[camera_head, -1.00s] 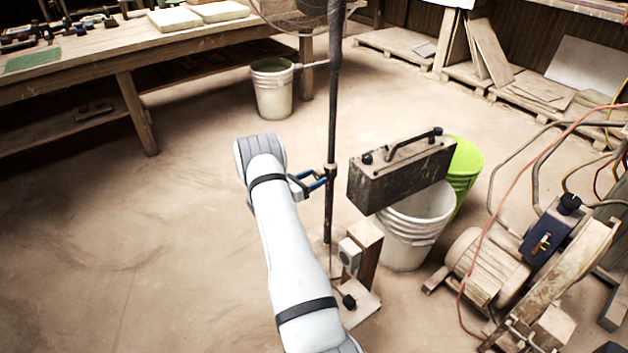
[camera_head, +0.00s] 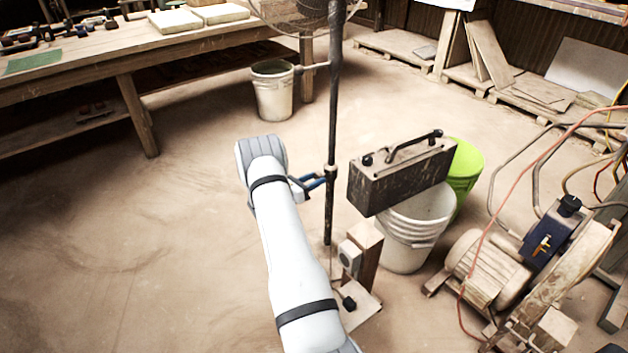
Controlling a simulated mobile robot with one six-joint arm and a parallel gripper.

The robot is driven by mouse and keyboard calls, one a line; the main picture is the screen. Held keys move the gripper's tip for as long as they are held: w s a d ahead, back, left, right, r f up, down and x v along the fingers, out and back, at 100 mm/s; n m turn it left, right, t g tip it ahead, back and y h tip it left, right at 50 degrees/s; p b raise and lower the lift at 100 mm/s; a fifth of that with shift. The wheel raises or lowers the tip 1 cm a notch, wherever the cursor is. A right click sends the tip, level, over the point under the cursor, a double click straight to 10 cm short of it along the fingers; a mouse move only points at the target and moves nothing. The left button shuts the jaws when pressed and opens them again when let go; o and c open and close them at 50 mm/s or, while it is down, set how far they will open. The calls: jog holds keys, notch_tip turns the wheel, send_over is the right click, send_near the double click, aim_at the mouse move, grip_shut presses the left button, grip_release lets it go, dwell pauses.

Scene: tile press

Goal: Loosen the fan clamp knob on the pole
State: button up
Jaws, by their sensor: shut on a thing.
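The dark fan pole (camera_head: 334,95) stands upright right of centre, with the fan's wire cage (camera_head: 300,14) at the top edge. A clamp collar (camera_head: 330,172) sits on the pole at mid height. My gripper (camera_head: 318,182), with blue fingers, reaches the collar from the left. Its fingers are shut on the clamp knob at the pole, which is too small and covered to make out.
A dark metal case (camera_head: 400,175) is close right of the pole, by a white bucket (camera_head: 408,245) and a green bucket (camera_head: 464,165). A wooden post with a switch box (camera_head: 350,255) stands below. Floor at left is clear.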

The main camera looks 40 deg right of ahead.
jog(key=shift+n, duration=0.3)
jog(key=n+p, duration=0.1)
jog(key=n, duration=0.4)
jog(key=shift+n, duration=0.3)
jog(key=n+p, duration=0.1)
jog(key=n, duration=0.5)
jog(key=shift+p, duration=0.3)
jog(key=n+p, duration=0.1)
jog(key=n, duration=0.5)
jog(key=shift+n, duration=0.3)
jog(key=shift+n+p, duration=0.3)
jog(key=shift+n, duration=2.2)
jog(key=o, duration=1)
